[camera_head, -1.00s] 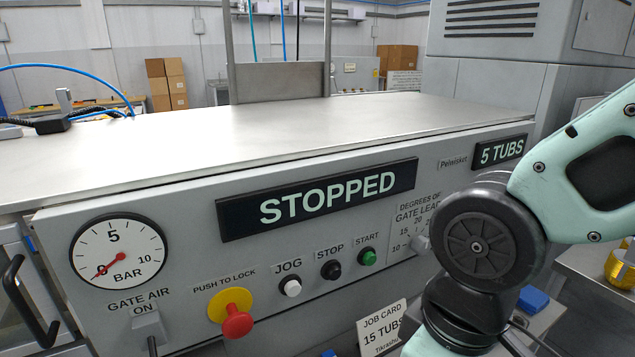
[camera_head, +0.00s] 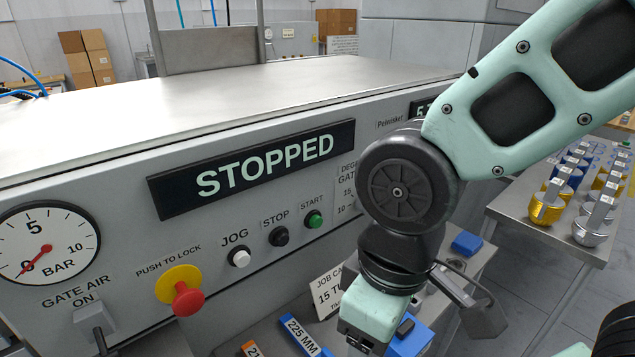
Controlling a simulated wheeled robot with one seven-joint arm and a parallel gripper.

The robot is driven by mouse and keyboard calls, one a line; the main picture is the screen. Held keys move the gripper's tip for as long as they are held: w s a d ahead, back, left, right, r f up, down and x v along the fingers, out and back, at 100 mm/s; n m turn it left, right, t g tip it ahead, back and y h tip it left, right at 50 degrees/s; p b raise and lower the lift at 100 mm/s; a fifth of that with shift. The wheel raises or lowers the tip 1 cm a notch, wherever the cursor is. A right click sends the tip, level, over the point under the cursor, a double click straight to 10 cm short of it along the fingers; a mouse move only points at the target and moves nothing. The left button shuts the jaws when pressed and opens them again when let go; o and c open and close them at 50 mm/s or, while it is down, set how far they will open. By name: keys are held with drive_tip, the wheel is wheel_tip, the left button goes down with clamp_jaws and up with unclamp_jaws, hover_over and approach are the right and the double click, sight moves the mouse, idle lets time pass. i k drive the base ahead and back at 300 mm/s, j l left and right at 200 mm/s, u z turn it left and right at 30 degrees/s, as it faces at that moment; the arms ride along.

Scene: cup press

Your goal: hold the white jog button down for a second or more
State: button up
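The white jog button (camera_head: 239,258) is a small round knob on the grey front panel, under the label JOG. Nothing touches it and it is in plain view. The display (camera_head: 265,166) above it reads STOPPED. The black stop button (camera_head: 279,237) and green start button (camera_head: 314,219) are to its right. My mint and black arm (camera_head: 402,195) stands right of the buttons, its wrist end low in front of the panel. My gripper's fingers do not show, so their state is not visible.
A red push-to-lock knob (camera_head: 187,300) on a yellow disc sits left of the jog button. A pressure gauge (camera_head: 42,252) is farther left. A side table (camera_head: 560,240) at right holds gold and silver pieces.

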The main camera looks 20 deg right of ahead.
sight(241, 259)
drive_tip(key=l+u, duration=0.4)
drive_tip(key=l, duration=0.35)
drive_tip(key=l+u, duration=0.45)
drive_tip(key=l, duration=0.3)
